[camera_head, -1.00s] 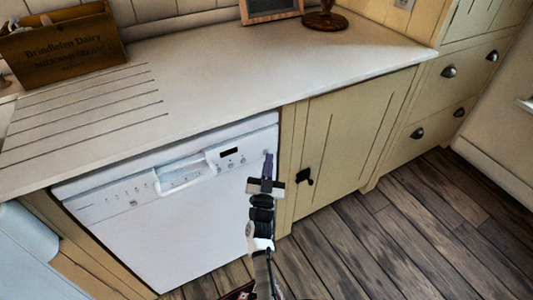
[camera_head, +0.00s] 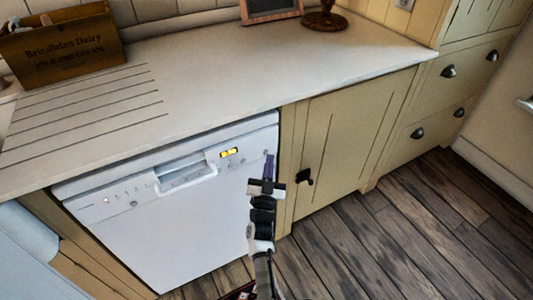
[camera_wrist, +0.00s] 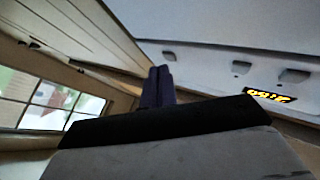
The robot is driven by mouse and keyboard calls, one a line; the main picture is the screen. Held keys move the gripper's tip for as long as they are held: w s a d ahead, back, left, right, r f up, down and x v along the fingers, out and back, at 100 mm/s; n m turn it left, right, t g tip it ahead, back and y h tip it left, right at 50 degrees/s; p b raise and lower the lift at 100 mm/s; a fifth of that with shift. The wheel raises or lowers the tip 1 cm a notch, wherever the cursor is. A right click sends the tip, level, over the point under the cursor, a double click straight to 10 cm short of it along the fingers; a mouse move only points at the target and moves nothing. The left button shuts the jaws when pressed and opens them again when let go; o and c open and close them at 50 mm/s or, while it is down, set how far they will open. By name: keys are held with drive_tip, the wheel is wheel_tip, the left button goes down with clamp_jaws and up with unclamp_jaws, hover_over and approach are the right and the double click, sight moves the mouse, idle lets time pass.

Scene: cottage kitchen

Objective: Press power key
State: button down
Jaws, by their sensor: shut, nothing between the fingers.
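A white dishwasher (camera_head: 190,230) stands under the counter, with a control panel along its top edge. Its small display (camera_head: 229,152) is lit yellow; the lit display also shows in the wrist view (camera_wrist: 268,95). My gripper (camera_head: 268,158) is shut and empty, its purple fingertips at the right end of the panel. The fingertips (camera_wrist: 157,76) point away from the camera in the wrist view, close to the panel. The power key is hidden behind the fingers or too small to tell; I cannot tell whether they touch it.
The pale counter (camera_head: 250,75) overhangs the dishwasher. A wooden crate (camera_head: 65,45) stands on it at the back left. A cream cupboard door (camera_head: 340,135) with a dark latch (camera_head: 304,177) is just right of my gripper. The wooden floor (camera_head: 400,230) is clear at right.

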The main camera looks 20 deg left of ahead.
drive_tip(key=shift+s+d, duration=0.15)
drive_tip(key=shift+d, duration=0.05)
drive_tip(key=shift+d, duration=0.1)
drive_tip(key=shift+s+d, duration=0.95)
drive_tip(key=shift+d, duration=0.2)
drive_tip(key=shift+s+d, duration=0.9)
drive_tip(key=shift+d, duration=0.2)
